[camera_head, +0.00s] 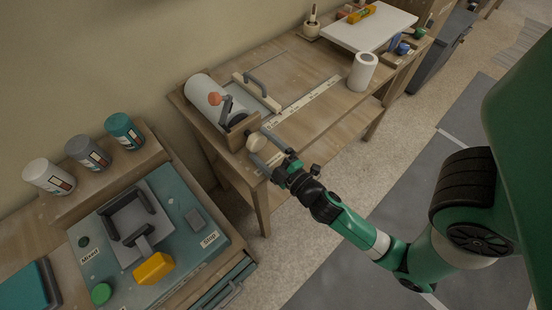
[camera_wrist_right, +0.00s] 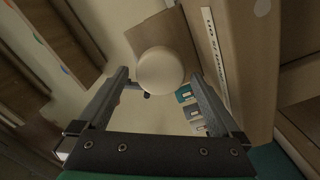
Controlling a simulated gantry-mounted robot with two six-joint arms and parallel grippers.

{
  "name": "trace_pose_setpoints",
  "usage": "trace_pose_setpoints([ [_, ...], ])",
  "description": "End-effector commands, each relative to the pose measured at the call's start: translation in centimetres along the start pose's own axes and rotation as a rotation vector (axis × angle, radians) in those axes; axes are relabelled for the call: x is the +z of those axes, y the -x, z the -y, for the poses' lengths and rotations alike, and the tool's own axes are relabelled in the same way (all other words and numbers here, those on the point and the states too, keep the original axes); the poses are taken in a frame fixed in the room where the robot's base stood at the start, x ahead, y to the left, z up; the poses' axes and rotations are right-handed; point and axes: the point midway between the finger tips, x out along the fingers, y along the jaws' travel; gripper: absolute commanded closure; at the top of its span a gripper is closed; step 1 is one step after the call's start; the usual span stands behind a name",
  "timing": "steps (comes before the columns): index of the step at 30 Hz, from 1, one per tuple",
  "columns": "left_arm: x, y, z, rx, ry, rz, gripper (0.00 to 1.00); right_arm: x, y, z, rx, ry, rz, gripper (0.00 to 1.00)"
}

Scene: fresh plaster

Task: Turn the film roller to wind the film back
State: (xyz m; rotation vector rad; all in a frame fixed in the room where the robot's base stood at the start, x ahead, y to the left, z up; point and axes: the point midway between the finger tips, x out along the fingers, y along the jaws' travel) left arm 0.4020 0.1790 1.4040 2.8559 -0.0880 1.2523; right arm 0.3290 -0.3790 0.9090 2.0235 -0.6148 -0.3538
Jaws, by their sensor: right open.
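The film roller is a white roll (camera_head: 203,92) on a wooden mount at the left end of the wooden table. A grey crank arm with an orange ball (camera_head: 214,98) stands by it. A pale round knob (camera_head: 256,142) sticks out at the mount's near end. My right gripper (camera_head: 258,148) is open, with its fingers on either side of the knob. In the right wrist view the pale knob (camera_wrist_right: 160,70) shows between the two spread fingers, with a gap on both sides. My left gripper is out of view.
A wooden bar with a dark handle (camera_head: 257,84) and a printed measuring strip (camera_head: 301,108) lie beside the roller. A teal mixer station (camera_head: 190,178) and several jars (camera_head: 88,153) are at left.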

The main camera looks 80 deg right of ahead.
Motion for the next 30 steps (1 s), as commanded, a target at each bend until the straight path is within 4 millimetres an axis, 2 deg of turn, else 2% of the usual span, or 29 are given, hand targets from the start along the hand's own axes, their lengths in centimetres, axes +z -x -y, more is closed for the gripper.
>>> trace_pose_setpoints([
  [1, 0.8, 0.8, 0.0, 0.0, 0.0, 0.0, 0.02, 0.3, 1.3, 0.7, -0.004, 0.001, -0.002, 0.0],
  [7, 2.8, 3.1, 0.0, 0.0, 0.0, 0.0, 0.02, 0.3, 6.4, 0.8, -0.004, 0.002, -0.006, 0.0],
  [12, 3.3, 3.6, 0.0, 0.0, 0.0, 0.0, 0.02, 0.1, 8.4, 0.5, -0.005, 0.002, -0.004, 0.0],
  [17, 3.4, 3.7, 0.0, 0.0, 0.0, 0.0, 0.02, 0.0, 9.1, 0.0, 0.001, 0.0, -0.001, 0.0],
  [30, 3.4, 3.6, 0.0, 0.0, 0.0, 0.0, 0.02, 0.0, 9.0, 0.0, 0.002, 0.0, 0.0, 0.0],
])
